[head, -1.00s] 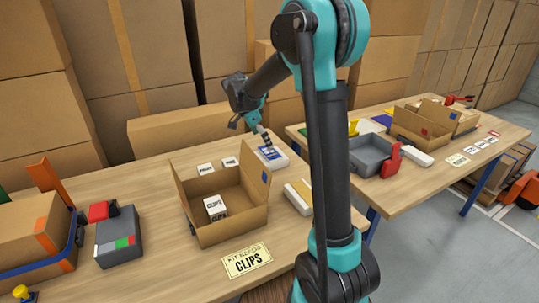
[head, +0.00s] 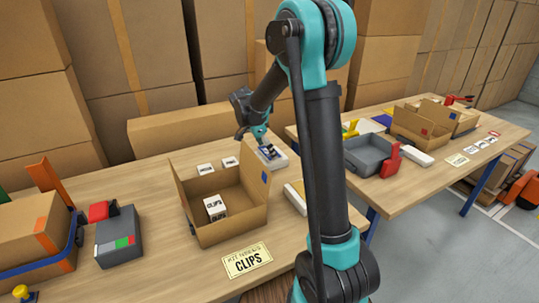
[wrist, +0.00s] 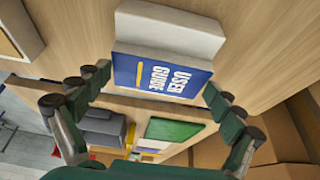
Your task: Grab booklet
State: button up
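The booklet (wrist: 160,74) has a blue cover reading "USER GUIDE" with a yellow stripe. It rests against a pale white block (wrist: 172,27) on the left table. In the head view the booklet (head: 268,153) is partly covered by my gripper (head: 264,149). In the wrist view my gripper (wrist: 156,86) is open, with one finger left of the booklet and the other at its right edge. I cannot tell whether the right finger touches it.
An open cardboard box (head: 230,227) with a small white carton (head: 215,207) inside stands in front of the booklet. A pale item (head: 295,196) lies right of the box. A second table (head: 440,172) holds a grey bin (head: 367,157).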

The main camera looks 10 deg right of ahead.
jog(key=shift+c, duration=1)
jog(key=shift+r, duration=0.15)
